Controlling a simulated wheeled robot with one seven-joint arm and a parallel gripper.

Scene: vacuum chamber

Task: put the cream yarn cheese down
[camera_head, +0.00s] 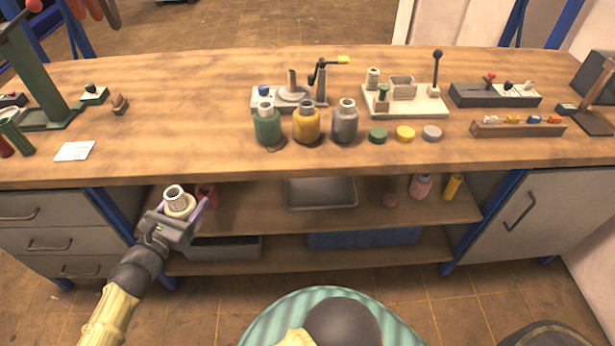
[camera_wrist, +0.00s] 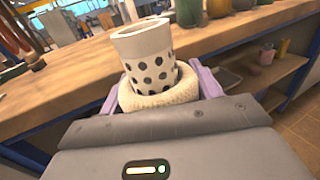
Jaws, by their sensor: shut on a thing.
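The cream yarn cheese (camera_head: 179,205) is a short cream winding around a pale tube with dark holes. My gripper (camera_head: 181,212) is shut on it, with a lilac finger on each side. In the wrist view the cream yarn cheese (camera_wrist: 158,92) stands upright between the fingers of my gripper (camera_wrist: 160,92), its perforated tube rising above the winding. It is in front of the workbench's (camera_head: 220,160) front edge, at about the height of the shelf below the top. In the head view, it hides part of that shelf.
Green (camera_head: 267,125), yellow (camera_head: 306,122) and grey (camera_head: 345,122) bottles stand near the bench's front edge. A white card (camera_head: 75,151) lies at the left. The benchtop between card and green bottle is clear. The upper shelf (camera_head: 250,212) holds a grey tray (camera_head: 321,193) and small pink things.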

